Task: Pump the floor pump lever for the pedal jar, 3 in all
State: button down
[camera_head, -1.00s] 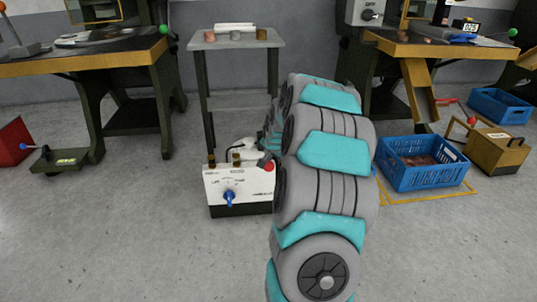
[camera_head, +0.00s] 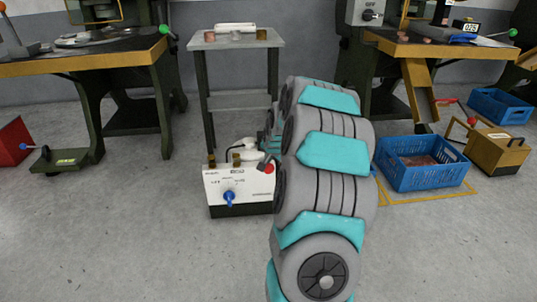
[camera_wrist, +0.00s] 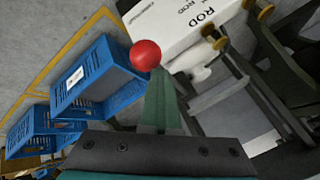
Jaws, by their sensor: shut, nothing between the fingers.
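A white box with a black base (camera_head: 239,191) stands on the floor left of my arm, with a blue knob (camera_head: 229,198) on its front. A red ball knob (camera_head: 268,169) is at its upper right corner. In the wrist view the red ball (camera_wrist: 145,55) is just beyond my fingertips, in front of the white box (camera_wrist: 185,20) with printed lettering. My gripper (camera_wrist: 160,80) is shut and empty, its green fingers together. I cannot tell whether the tips touch the ball. The ball's stem is hidden. In the head view my arm hides most of the gripper.
A grey stand (camera_head: 237,40) with small metal pieces is behind the box. Workbenches stand left (camera_head: 90,60) and right (camera_head: 420,48). A blue crate (camera_head: 424,179) and a tan box (camera_head: 497,148) are on the right. The floor at the front left is clear.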

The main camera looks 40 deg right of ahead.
jog(key=shift+s+a+f, duration=0.1)
jog(key=shift+s+f, duration=0.05)
jog(key=shift+f, duration=0.75)
dwell(0.8)
jog(key=shift+r, duration=0.15)
jog(key=shift+w+d+r+p, duration=0.15)
jog(key=shift+r+p, duration=0.15)
jog(key=shift+r, duration=0.85)
jog(key=shift+w+d+r+p, duration=0.1)
jog(key=shift+w+r+p, duration=0.15)
jog(key=shift+r, duration=0.95)
jog(key=shift+w+d+r+p, duration=0.1)
jog(key=shift+r+p, duration=0.25)
jog(key=shift+r, duration=0.8)
jog(key=r, duration=0.1)
jog(key=r+p, duration=0.1)
jog(key=r, duration=0.3)
jog(key=shift+w+d, duration=0.15)
jog(key=shift+w, duration=0.15)
dwell(0.8)
